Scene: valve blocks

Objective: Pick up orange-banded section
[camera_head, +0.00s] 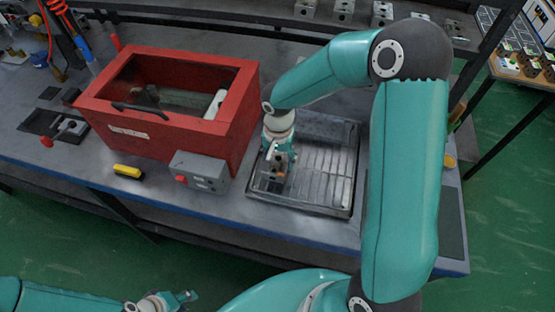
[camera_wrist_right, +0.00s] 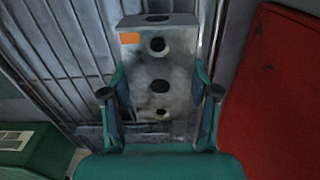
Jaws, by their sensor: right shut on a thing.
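The orange-banded section is a grey metal block (camera_wrist_right: 158,68) with several dark round holes and an orange patch near its upper left corner in the right wrist view. My right gripper (camera_wrist_right: 160,92) is shut on it, one finger on each side. In the head view my right gripper (camera_head: 277,168) is over the left part of a ribbed metal tray (camera_head: 325,165), and a little orange of the block (camera_head: 279,178) shows below it. I cannot tell whether the block touches the tray. My left gripper (camera_head: 180,297) is at the bottom edge of the head view, empty, with its fingers apart.
A red open-topped box (camera_head: 165,135) with a handle stands left of the tray. A grey control box (camera_head: 200,172) with a red button is at its front. A yellow-black object (camera_head: 128,171) lies near the bench edge. Several metal blocks (camera_head: 382,12) sit on the back shelf.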

